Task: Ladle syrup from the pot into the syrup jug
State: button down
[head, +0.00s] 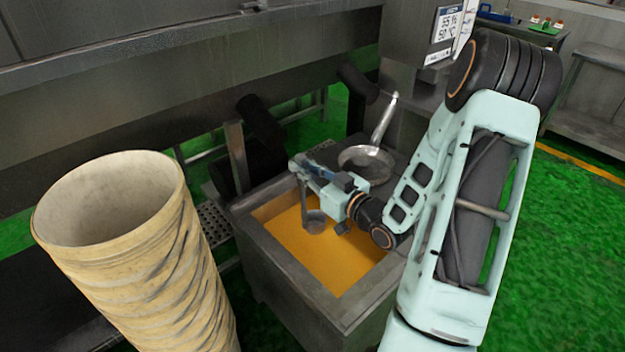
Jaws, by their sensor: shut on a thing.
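A square grey metal vat (290,283) in the middle of the head view holds orange-yellow syrup (335,262); it appears to be the pot. My gripper (302,172) is above the vat's far left part, shut on a small grey ladle (316,221). The ladle hangs down with its cup over the syrup. I cannot tell whether the cup touches the surface or what is in it. A metal pan (367,160) with its handle pointing up sits on a dark surface just behind the vat. I see nothing I can clearly call the syrup jug.
A tall, open, cream-coloured cylinder with a ridged wall (150,275) stands at the front left. A long steel machine body (130,90) runs along the back. A panel with a display (447,23) is at the top. Green floor (570,220) is clear at right.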

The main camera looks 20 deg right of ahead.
aim_at(310, 220)
jog(key=w+d+m+h+b, duration=0.1)
jog(key=w+d+b, duration=0.1)
jog(key=d+b, duration=0.15)
jog(key=shift+t, duration=0.3)
notch_tip(310, 220, down, 24)
jog(key=b, duration=1.8)
jog(key=shift+d+f+b, duration=0.15)
jog(key=shift+f+b, duration=0.05)
jog(key=shift+b, duration=0.2)
notch_tip(310, 220, up, 23)
jog(key=p, duration=1.6)
dwell(0.8)
